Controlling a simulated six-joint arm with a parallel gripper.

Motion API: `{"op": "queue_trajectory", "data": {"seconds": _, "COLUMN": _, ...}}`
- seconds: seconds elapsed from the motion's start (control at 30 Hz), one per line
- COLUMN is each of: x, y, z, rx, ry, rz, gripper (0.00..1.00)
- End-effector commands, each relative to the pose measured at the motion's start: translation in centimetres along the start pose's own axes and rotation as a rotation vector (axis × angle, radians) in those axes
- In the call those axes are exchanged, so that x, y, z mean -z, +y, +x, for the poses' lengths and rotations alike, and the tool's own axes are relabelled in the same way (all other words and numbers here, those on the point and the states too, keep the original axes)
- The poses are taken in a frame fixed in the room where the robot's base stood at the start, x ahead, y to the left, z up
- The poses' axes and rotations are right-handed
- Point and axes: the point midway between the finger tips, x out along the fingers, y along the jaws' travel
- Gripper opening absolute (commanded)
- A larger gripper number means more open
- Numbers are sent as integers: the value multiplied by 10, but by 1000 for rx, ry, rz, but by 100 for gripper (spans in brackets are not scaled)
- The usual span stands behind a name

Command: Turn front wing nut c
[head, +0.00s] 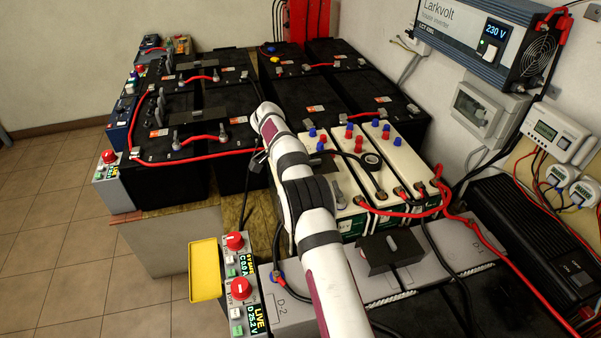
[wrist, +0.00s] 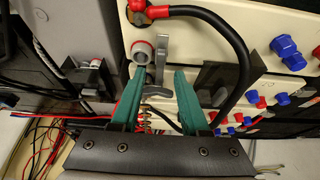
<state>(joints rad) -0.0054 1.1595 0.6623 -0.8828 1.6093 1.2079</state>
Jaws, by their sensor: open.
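In the wrist view my gripper (wrist: 159,74) has two teal fingers, spread apart. A grey winged piece (wrist: 161,50), which looks like a wing nut, stands upright just beyond and between the fingertips. A grey round post with a reddish ring (wrist: 141,49) is beside it on the left. Another grey curved piece (wrist: 156,89) shows lower between the fingers. I see no letter marking which nut is c. Nothing is visibly clamped.
White batteries (head: 345,185) with red and blue caps stand right of my arm; black batteries (head: 170,120) stand left. A black cable (wrist: 235,45) arcs close right of the fingers. Red cables (head: 405,212) cross the front. Control boxes (head: 238,290) with red knobs stand front left.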

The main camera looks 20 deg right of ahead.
Motion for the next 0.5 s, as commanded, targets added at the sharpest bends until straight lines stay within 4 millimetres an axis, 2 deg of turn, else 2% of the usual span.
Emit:
{"op": "queue_trajectory", "data": {"seconds": 0.2, "x": -1, "y": -1, "z": -64, "rx": 6, "ry": -1, "rz": 2, "gripper": 45}}
{"op": "queue_trajectory", "data": {"seconds": 0.33, "x": 0, "y": -1, "z": -82, "rx": 2, "ry": 1, "rz": 0, "gripper": 45}}
{"op": "queue_trajectory", "data": {"seconds": 0.5, "x": -1, "y": 1, "z": -93, "rx": 3, "ry": -2, "rz": 1, "gripper": 45}}
